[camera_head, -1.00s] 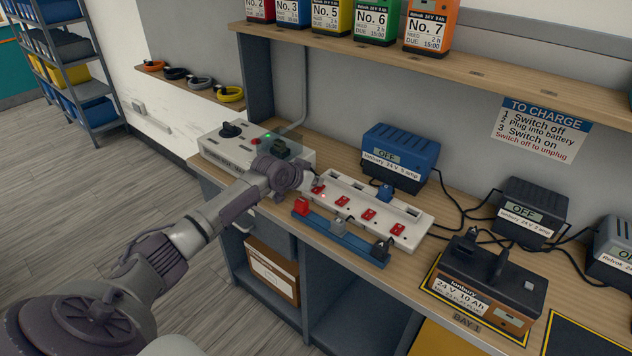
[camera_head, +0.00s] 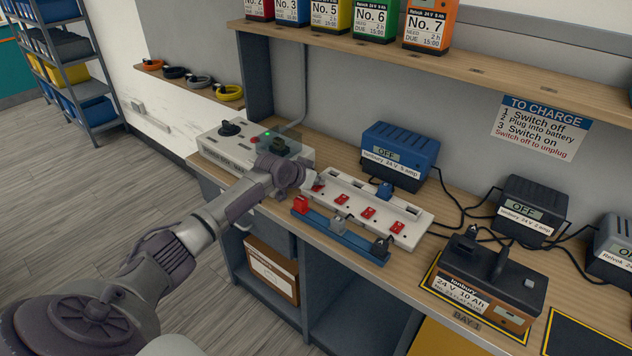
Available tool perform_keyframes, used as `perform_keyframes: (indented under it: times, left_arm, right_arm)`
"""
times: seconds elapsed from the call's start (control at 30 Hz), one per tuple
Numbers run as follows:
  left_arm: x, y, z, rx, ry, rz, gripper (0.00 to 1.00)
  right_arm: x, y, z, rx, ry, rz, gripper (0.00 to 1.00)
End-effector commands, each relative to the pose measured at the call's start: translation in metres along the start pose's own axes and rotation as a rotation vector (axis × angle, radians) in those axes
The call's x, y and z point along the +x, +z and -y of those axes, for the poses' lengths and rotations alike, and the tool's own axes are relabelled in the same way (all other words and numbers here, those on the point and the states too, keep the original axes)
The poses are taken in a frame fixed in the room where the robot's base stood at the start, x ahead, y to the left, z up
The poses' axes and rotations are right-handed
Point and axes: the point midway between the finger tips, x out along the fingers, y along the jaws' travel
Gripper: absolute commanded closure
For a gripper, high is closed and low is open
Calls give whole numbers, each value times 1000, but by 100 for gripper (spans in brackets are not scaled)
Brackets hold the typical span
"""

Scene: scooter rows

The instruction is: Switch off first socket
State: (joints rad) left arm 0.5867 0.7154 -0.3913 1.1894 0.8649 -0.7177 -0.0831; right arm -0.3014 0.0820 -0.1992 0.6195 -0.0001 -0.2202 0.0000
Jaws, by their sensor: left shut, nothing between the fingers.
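A white socket strip (camera_head: 385,199) lies on the wooden bench, with a row of red switches along its front side. The first switch (camera_head: 318,188), at the strip's left end, is partly hidden by my left gripper. My left gripper (camera_head: 308,183) is shut and empty at that end, close to the first switch; I cannot tell whether it touches. Further switches, such as the second one (camera_head: 341,199), show clear of the arm. My right gripper is not in view.
A blue rail (camera_head: 340,236) with red, grey and black plugs lies in front of the strip. A white control box (camera_head: 225,150) stands left. A blue charger (camera_head: 400,155) reading OFF stands behind. A battery (camera_head: 487,285) and cables lie right. A shelf with batteries hangs above.

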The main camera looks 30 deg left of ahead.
Motion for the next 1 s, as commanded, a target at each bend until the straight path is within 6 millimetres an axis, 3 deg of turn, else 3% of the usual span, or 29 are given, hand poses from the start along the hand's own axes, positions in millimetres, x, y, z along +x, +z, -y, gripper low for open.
perform_keyframes:
  times: [0.4, 0.57, 0.8, 1.0]
  left_arm:
    - [4, -6, 0, 1, 0, -2, 100]
    - [-1, -13, -1, 0, 0, -3, 100]
    - [-24, -48, -8, -1, 0, -3, 100]
    - [-63, -50, -6, 5, -3, -3, 100]
  right_arm:
    - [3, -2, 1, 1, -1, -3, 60]
    - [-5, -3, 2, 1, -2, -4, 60]
    - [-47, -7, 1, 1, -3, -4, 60]
    - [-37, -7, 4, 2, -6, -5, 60]
